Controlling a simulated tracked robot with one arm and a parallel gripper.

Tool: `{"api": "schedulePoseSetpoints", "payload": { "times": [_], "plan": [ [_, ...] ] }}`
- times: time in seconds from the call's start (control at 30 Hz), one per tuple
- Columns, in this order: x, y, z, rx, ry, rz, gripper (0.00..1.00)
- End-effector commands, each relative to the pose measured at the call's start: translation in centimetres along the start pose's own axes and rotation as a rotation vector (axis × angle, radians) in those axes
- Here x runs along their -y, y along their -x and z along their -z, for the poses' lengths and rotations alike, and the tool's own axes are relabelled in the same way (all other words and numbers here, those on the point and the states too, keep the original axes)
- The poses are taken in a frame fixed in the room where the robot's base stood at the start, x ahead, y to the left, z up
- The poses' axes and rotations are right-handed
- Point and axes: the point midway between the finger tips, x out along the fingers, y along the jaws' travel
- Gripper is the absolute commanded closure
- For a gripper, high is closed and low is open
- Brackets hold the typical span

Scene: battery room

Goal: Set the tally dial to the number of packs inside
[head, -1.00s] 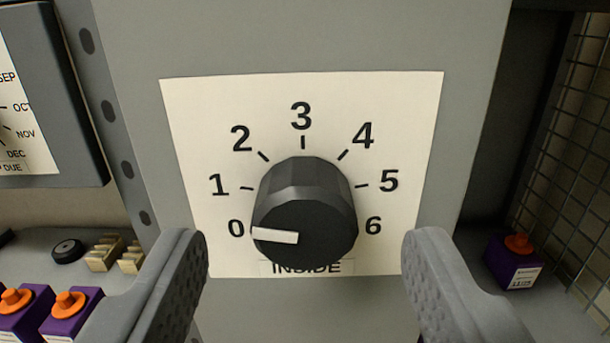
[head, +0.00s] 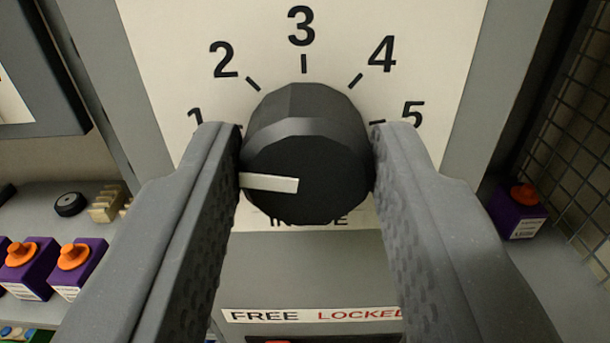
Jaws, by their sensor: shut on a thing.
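The tally dial (head: 307,160) is a black faceted knob on a cream scale plate (head: 160,60) with numbers around it. Its white pointer (head: 270,183) points left, slightly upward, toward the side where 0 stood in the earlier frame. The 0 and 6 are now hidden behind my fingers; 1 and 5 are partly covered. My gripper (head: 307,165) is shut on the dial, one finger on each side. The label under the knob is partly hidden.
Purple packs with orange caps (head: 75,262) stand on a shelf at left. Another purple pack (head: 519,210) stands at right beside a wire mesh (head: 580,130). A FREE/LOCKED strip (head: 312,314) is below the dial. A black round part (head: 69,204) lies at left.

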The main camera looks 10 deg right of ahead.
Motion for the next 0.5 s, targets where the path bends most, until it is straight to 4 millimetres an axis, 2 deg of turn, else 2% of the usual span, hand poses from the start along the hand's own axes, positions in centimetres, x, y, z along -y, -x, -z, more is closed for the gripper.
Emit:
{"api": "schedulePoseSetpoints", "payload": {
  "times": [0.27,0.5],
  "plan": [
    [0.01,0.04,-0.13,0.004,-0.111,0.001,0.89],
    [-0.09,0.04,-0.2,0.004,-0.298,0.0,0.89]
  ]
}}
